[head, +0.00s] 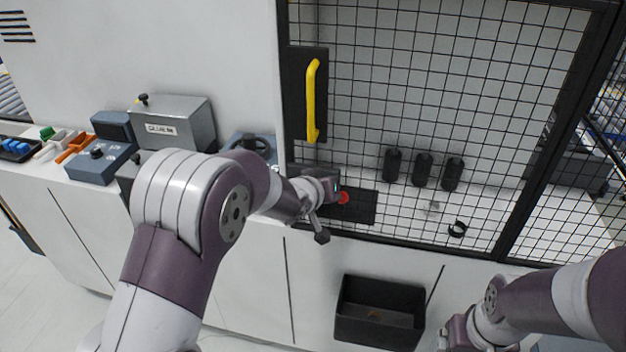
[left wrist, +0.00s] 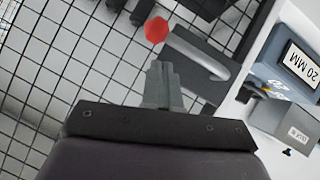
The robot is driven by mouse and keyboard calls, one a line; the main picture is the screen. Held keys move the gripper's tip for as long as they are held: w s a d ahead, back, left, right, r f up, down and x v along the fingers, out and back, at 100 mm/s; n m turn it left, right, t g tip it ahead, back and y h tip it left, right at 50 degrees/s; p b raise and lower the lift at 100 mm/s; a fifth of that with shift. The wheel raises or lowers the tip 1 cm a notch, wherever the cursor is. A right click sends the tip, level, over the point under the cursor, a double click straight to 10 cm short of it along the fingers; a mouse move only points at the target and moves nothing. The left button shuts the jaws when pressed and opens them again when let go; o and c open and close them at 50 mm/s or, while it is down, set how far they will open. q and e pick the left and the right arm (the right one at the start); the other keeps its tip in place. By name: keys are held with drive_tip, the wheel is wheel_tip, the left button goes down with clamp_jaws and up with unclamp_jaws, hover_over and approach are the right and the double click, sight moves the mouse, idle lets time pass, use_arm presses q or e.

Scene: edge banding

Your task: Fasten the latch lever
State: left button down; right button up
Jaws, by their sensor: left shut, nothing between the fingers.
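The latch's red knob (head: 343,198) shows at the lower left of the mesh door, just beyond my left wrist. In the left wrist view the red knob (left wrist: 155,28) is ahead of my left gripper (left wrist: 162,68), whose fingers are shut and empty. A small gap shows between fingertips and knob in that picture; whether they touch in depth I cannot tell. A grey bar (left wrist: 195,53) on a dark mount lies right of the knob and looks like part of the latch. My left wrist hides much of the latch in the head view.
A yellow handle (head: 312,100) is on the door's left edge, above the latch. Behind the black mesh (head: 440,90) stand several black cylinders (head: 423,168). Grey machine boxes (head: 172,120) stand on the counter at left. A black bin (head: 378,312) is on the cabinet front below.

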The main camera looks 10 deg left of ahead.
use_arm(q)
drive_tip(key=d+r+b+v, duration=0.1)
drive_tip(key=v, duration=1.1)
drive_tip(key=s+a+f+m+g+y+b, duration=0.1)
drive_tip(key=s+a+f+g, duration=0.3)
drive_tip(key=s+f, duration=0.5)
drive_tip(key=s+a+f+m+g+y+b, duration=0.1)
drive_tip(key=s+a+f+g+y+b, duration=0.1)
drive_tip(key=s+f+g, duration=0.4)
drive_tip(key=s+a+f+b, duration=0.1)
drive_tip(key=s+f, duration=0.2)
drive_tip(key=s, duration=0.3)
drive_tip(key=shift+s+a+b, duration=0.25)
drive_tip(key=shift+a+b, duration=0.15)
use_arm(e)
drive_tip(key=f, duration=0.3)
drive_tip(key=s+a+f, duration=0.1)
drive_tip(key=shift+s+a+f, duration=0.1)
drive_tip(key=shift+f, duration=0.1)
